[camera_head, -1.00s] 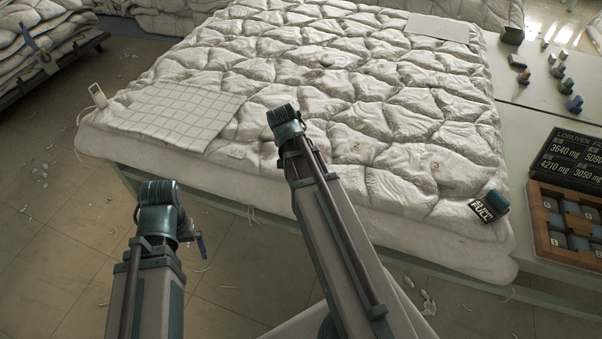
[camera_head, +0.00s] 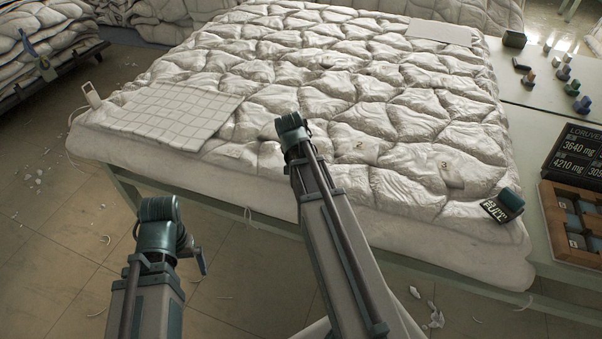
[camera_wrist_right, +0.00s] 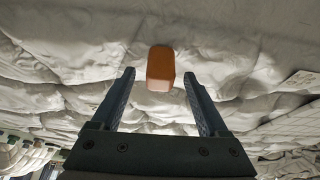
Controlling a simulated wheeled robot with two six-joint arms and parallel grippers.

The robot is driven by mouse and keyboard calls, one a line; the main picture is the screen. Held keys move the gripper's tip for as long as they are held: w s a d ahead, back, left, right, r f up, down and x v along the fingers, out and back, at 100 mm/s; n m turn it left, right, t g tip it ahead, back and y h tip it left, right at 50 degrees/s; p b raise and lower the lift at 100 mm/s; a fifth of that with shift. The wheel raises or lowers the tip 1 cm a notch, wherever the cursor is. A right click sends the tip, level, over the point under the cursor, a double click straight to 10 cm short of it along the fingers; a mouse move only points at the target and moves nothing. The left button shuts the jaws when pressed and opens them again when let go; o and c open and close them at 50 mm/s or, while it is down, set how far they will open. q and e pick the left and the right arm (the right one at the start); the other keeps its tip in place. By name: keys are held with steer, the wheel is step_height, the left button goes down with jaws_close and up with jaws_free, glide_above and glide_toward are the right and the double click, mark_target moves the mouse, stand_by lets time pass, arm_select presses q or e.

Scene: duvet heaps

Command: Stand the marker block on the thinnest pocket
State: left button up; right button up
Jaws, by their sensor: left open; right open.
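The orange marker block (camera_wrist_right: 160,68) shows in the right wrist view against the white duvet. It lies between and slightly beyond the open fingers of my right gripper (camera_wrist_right: 158,74), with gaps at both sides. In the head view my right arm hides this block and its gripper. The quilted duvet (camera_head: 400,185) has puffed pockets with small printed numbers; 2 and 3 are readable. Which pocket is thinnest I cannot tell. My left gripper (camera_head: 202,262) is open, low before the duvet's front edge and touching nothing.
A gridded white sheet (camera_head: 170,112) lies on the duvet at left. A dark block with a tag (camera_head: 502,207) sits at its right front corner. On the right table are a number board (camera_head: 578,155), a wooden tray (camera_head: 550,215) and several small pieces (camera_head: 572,88).

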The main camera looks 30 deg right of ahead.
steer(key=shift+w+d+f, duration=0.1)
steer(key=shift+w+f, duration=0.05)
steer(key=shift+f, duration=0.4)
arm_select(q)
steer(key=shift+f, duration=0.45)
arm_select(e)
steer(key=shift+r, duration=0.1)
jaws_close()
arm_select(q)
steer(key=shift+r, duration=0.15)
arm_select(e)
steer(key=shift+r, duration=0.2)
